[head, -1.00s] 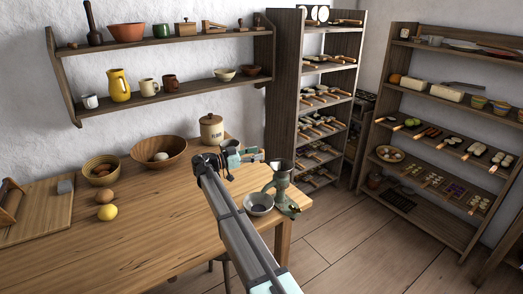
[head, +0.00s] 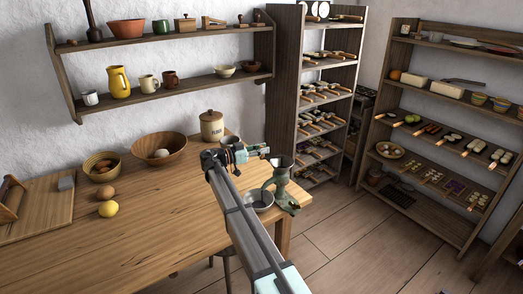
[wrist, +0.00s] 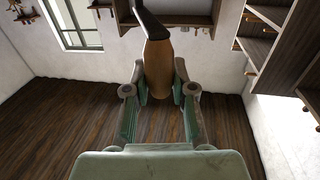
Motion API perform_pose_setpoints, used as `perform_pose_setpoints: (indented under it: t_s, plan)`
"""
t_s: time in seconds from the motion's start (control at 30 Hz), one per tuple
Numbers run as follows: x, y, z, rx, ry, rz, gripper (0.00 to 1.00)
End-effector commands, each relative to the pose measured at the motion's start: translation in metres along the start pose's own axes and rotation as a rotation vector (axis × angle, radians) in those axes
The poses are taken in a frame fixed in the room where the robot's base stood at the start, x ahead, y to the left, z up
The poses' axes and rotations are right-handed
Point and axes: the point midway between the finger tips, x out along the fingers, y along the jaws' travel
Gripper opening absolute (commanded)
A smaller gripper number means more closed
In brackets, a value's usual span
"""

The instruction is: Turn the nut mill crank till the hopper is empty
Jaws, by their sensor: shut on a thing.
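The grey-green nut mill (head: 281,182) stands at the right end of the wooden table, with its hopper at the top. Too little of the hopper's inside shows to tell what it holds. My gripper (head: 264,150) is at the height of the mill's top, just left of it. In the wrist view my gripper (wrist: 159,88) is shut on the wooden crank handle (wrist: 157,65), which sits between both fingers. The dark crank arm (wrist: 150,22) runs up from the handle's far end. A metal bowl (head: 259,201) sits beside the mill, partly hidden by my arm.
The wooden table (head: 150,230) is clear in front. A flour jar (head: 212,126), a wooden bowl (head: 160,152) and a lemon (head: 108,208) stand further left. Tall shelves (head: 283,80) rise behind the mill, with open floor to the right.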

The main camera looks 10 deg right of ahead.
Motion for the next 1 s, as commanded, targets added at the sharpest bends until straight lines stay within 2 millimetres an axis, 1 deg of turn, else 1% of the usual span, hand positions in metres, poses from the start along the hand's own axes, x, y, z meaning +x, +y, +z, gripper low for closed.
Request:
perform_pose_setpoints:
  t_s: [0.57,0.77,1.0]
  plan:
    - [0.003,-0.01,0.002,0.002,0.001,-0.004,0.0]
    - [0.007,-0.021,0.006,0.003,0.002,-0.005,0.0]
    - [0.017,-0.037,0.007,0.003,0.003,-0.005,0.0]
